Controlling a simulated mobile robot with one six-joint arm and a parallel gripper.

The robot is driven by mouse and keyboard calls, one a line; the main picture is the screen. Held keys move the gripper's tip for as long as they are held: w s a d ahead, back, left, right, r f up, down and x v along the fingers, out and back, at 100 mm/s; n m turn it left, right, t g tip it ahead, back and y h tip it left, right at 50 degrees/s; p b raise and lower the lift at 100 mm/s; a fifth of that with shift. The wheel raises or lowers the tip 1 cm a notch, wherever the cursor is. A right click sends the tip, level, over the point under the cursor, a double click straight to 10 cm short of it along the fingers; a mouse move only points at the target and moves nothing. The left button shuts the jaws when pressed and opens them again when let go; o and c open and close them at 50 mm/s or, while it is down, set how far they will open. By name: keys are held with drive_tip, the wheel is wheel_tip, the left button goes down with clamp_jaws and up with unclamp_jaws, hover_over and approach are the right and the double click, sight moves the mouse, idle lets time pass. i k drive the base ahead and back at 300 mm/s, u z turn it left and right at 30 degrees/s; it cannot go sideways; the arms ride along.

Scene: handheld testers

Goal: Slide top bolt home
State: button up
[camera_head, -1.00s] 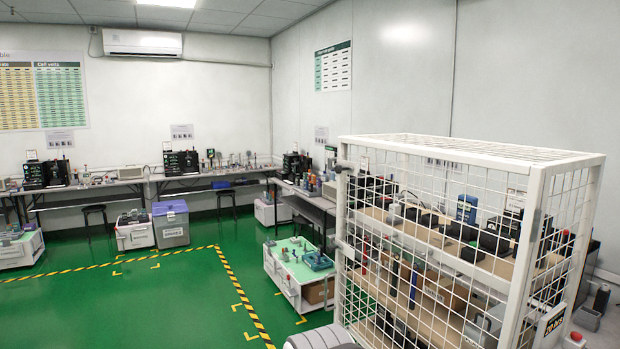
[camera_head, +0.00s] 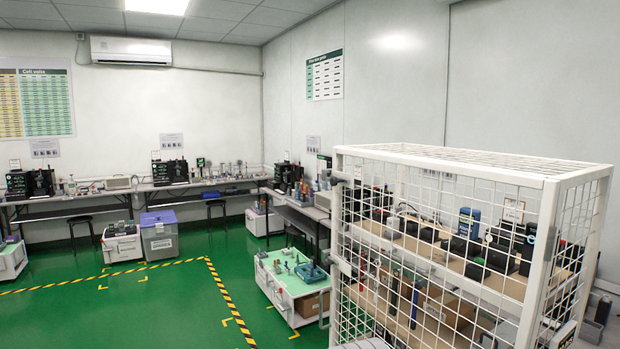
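A white wire-mesh cage (camera_head: 440,152) stands at the right, around shelves of handheld devices. A small dark fitting, which looks like the top bolt (camera_head: 338,180), sits at the upper part of the cage's left front post. A paler fitting (camera_head: 335,261) sits lower on the same post. Both are too small to tell how far they are slid. My gripper is not in view.
A white cart with a green top (camera_head: 290,277) stands just left of the cage. Benches with stools line the back wall. Green floor (camera_head: 150,310) with yellow-black tape (camera_head: 222,290) is open at the left. A grey rounded shape shows at the bottom edge.

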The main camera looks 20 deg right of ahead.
sight(335, 180)
drive_tip(key=z, duration=0.15)
drive_tip(key=i, duration=1.35)
drive_tip(key=u, duration=0.45)
